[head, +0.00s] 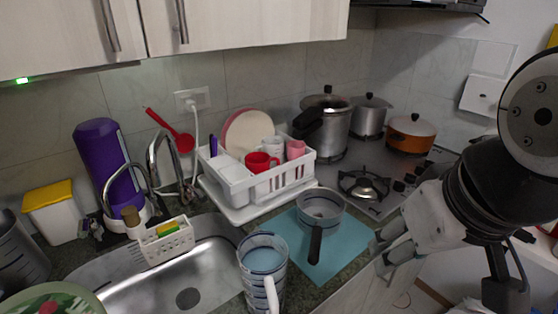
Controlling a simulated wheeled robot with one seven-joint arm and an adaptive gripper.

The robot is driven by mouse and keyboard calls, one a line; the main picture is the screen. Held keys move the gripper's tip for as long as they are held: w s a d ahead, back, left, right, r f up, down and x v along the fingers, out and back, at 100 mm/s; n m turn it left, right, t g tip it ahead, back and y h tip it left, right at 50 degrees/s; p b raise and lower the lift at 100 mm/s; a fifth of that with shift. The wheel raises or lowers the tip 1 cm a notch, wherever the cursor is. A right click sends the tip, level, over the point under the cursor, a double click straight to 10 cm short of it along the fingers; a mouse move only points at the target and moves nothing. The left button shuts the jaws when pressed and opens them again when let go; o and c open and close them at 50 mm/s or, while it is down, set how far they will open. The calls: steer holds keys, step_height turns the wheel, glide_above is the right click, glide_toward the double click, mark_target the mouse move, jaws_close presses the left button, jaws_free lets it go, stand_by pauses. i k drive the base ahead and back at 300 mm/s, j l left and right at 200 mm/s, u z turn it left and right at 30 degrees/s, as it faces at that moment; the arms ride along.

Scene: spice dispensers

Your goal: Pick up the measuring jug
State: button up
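The measuring jug (262,262) is a tall translucent cup with blue bands and a white handle facing the front. It stands upright at the bottom centre of the head view, at the right edge of the sink; its base is cut off by the frame. My gripper (386,247) is to the right of the jug, beyond the blue mat and well apart from it. Its fingers point left and look spread, with nothing between them.
A small pan (320,205) with a black handle sits on a blue mat (345,250) between jug and gripper. A white dish rack (250,187) stands behind, the stove (385,193) at back right, and the sink (190,275) left of the jug.

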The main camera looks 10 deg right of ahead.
mark_target(263, 256)
steer(key=k+j+z, duration=0.25)
steer(key=z, duration=0.15)
steer(key=k+j+z, duration=0.55)
steer(key=z, duration=0.25)
steer(key=k+l, duration=0.05)
steer(key=k, duration=0.05)
